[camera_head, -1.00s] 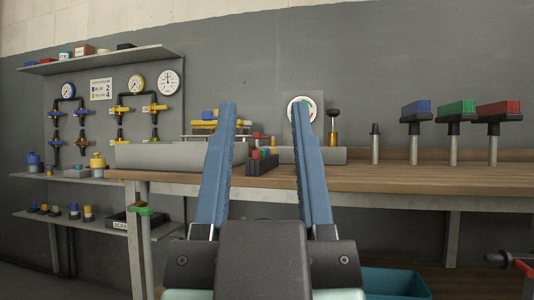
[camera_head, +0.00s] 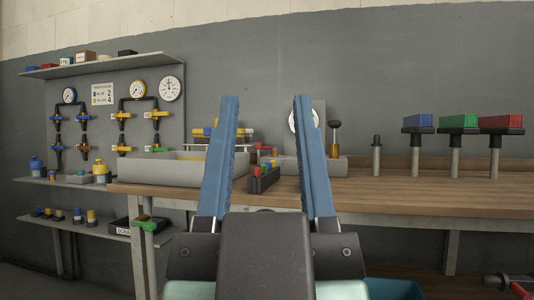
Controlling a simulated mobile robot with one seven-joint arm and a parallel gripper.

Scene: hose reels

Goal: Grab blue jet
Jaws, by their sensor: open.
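My gripper (camera_head: 266,98) is in the middle of the picture, its two long blue fingers wide apart with nothing between them. I cannot tell for certain which thing is the blue jet. Small blue-and-black pieces (camera_head: 78,216) stand among yellow ones on the lower left shelf, well left of my gripper. A blue block (camera_head: 418,121) sits on a black-topped post at the right of the bench. A small black rack (camera_head: 264,182) with green, red and orange pieces shows between my fingers, beyond them on the bench.
The wooden bench (camera_head: 390,190) spans the right, with a green block (camera_head: 458,121) and red block (camera_head: 501,122) on posts. A grey tray (camera_head: 165,175) stands at its left end. Gauges and valves hang on the left panel. A teal bin (camera_head: 395,289) is below the bench.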

